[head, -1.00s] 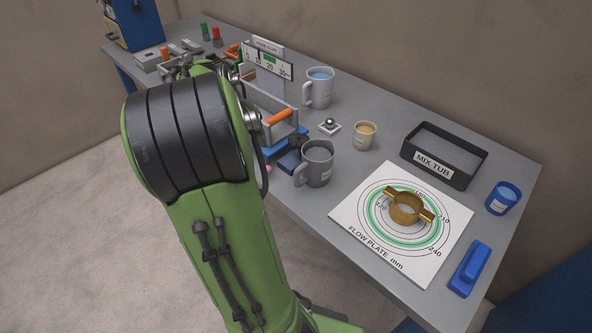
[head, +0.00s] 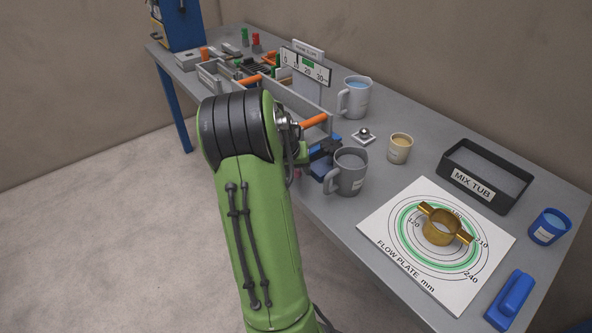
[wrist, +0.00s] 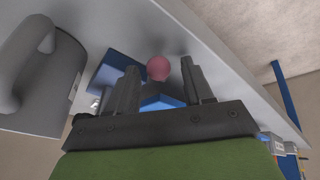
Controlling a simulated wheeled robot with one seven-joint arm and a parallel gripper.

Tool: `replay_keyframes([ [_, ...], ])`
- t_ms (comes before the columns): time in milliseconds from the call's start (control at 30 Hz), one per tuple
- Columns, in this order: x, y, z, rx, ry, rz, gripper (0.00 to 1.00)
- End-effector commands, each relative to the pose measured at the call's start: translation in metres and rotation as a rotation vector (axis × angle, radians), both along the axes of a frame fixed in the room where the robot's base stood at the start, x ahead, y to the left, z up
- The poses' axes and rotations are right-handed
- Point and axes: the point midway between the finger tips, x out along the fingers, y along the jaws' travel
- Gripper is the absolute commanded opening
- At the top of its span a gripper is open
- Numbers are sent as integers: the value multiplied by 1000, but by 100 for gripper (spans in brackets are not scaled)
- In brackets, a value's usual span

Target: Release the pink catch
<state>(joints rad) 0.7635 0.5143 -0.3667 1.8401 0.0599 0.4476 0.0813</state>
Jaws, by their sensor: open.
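The pink catch (wrist: 158,68) shows in the wrist view as a round pink knob at the table edge, close to a blue part (wrist: 160,103). My gripper (wrist: 161,76) is open, with one dark finger on each side of the knob in the picture. I cannot tell whether either finger touches it or how deep the knob sits between them. In the head view my arm hides most of the gripper and the catch. The blue fixture (head: 322,166) shows just right of my arm.
A grey mug (head: 349,173) stands close beside the fixture; it also fills the left of the wrist view (wrist: 45,75). A grey tray with an orange handle (head: 314,121) lies behind. The flow plate (head: 391,253) with a brass ring (head: 440,232) is to the right.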

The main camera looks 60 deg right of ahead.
Motion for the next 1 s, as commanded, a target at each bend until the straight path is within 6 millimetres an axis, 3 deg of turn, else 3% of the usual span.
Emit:
replay_keyframes([
  [100,0,0,1,0,0,0,51],
  [433,0,0,1,0,0,0,1],
  [933,-4,-1,1,-1,1,111,0],
  [967,-4,-1,1,-1,1,111,28],
  [1000,-4,-1,1,-1,1,111,34],
])
